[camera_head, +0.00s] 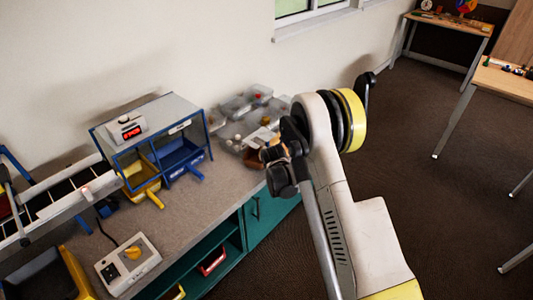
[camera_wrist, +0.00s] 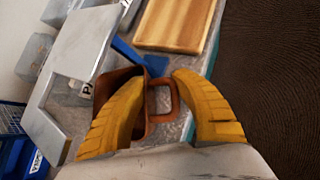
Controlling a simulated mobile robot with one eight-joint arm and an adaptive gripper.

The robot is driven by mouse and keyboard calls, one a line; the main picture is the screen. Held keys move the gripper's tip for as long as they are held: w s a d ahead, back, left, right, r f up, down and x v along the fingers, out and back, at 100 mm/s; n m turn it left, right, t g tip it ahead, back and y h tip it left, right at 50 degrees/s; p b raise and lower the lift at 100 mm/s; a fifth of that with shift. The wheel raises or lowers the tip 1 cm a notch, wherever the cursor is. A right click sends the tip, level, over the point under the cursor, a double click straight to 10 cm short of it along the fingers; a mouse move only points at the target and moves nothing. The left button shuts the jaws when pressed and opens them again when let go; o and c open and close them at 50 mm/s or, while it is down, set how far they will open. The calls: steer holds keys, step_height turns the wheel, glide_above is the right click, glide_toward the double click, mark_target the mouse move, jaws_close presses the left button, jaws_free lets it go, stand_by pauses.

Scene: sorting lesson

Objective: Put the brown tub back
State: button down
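The brown tub (camera_wrist: 137,83) stands on the counter in the wrist view, with its looped handle (camera_wrist: 162,117) towards my gripper. In the head view the tub (camera_head: 254,159) shows only in part, at the counter's far right, beside my wrist. My gripper (camera_wrist: 164,77) has its yellow fingers apart, one on each side of the handle. A gap shows between the right finger and the handle; the left finger covers part of the tub, and I cannot tell if it touches. A blue-framed rack (camera_head: 186,103) holds a yellow tub (camera_head: 143,172) and a blue tub (camera_head: 177,156).
Clear containers (camera_head: 245,102) stand behind the tub. A wooden tray (camera_wrist: 177,22) and a blue-handled item (camera_wrist: 126,51) lie close to it. A conveyor (camera_head: 62,196) and a control box (camera_head: 128,262) occupy the left of the counter (camera_head: 196,204). Bare counter lies before the rack.

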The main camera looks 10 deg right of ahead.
steer(key=shift+s+a+r, duration=0.25)
steer(key=shift+s+a, duration=0.05)
steer(key=shift+s, duration=0.1)
steer(key=shift+d+f, duration=0.2)
steer(key=shift+f, duration=0.05)
steer(key=c, duration=1)
jaws_free()
steer(key=shift+r, duration=0.15)
